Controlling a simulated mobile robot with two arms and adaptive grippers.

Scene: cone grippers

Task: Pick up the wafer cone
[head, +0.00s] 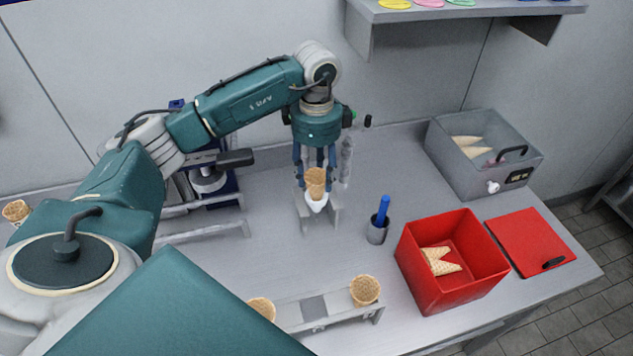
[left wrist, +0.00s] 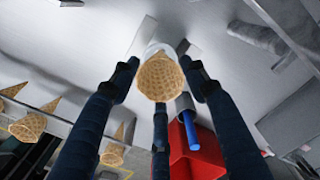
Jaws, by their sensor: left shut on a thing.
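A tan wafer cone (head: 316,179), with a white wrap around its lower part, points down between the fingers of my left gripper (head: 314,187). The gripper hangs from above and is shut on the cone. A small grey stand (head: 334,216) is right under and behind it; I cannot tell whether the cone still touches it. My right gripper is not in view.
A rack (head: 313,308) at the front holds wafer cones (head: 365,290). A red bin (head: 453,285) holds more cones. A grey cup with a blue handle (head: 379,222), a grey container (head: 482,155) and a red board (head: 531,243) stand to the right.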

